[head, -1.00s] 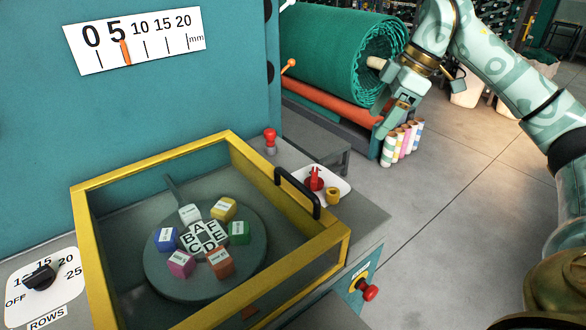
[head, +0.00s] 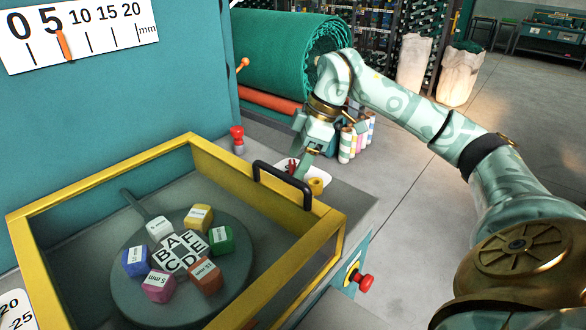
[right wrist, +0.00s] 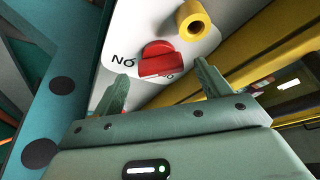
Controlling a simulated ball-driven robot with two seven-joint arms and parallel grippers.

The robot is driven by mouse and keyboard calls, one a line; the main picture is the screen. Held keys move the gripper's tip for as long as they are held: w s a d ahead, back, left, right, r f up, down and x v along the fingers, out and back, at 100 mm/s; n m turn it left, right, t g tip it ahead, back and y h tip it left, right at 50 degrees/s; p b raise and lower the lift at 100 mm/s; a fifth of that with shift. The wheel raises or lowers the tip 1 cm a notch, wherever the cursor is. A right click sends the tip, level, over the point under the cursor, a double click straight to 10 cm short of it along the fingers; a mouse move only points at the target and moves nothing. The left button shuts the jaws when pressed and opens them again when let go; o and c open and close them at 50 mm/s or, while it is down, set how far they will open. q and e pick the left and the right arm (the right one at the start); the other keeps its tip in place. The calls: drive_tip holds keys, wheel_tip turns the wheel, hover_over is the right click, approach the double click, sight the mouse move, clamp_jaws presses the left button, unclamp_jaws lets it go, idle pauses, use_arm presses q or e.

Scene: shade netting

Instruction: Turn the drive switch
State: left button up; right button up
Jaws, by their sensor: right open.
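The drive switch is a red knob (right wrist: 162,60) on a white plate (right wrist: 190,55), with letters beside it in the right wrist view. My left gripper is not in view.
A yellow cylinder (right wrist: 194,19) stands on the plate close to the knob. The yellow-framed box (head: 325,235) with a black handle (head: 282,176) is just left of my gripper. A red-topped post (head: 237,137) and a red button (head: 365,283) are nearby.

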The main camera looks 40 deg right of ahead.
drive_tip(key=shift+x, duration=0.9)
drive_tip(key=shift+r, duration=0.1)
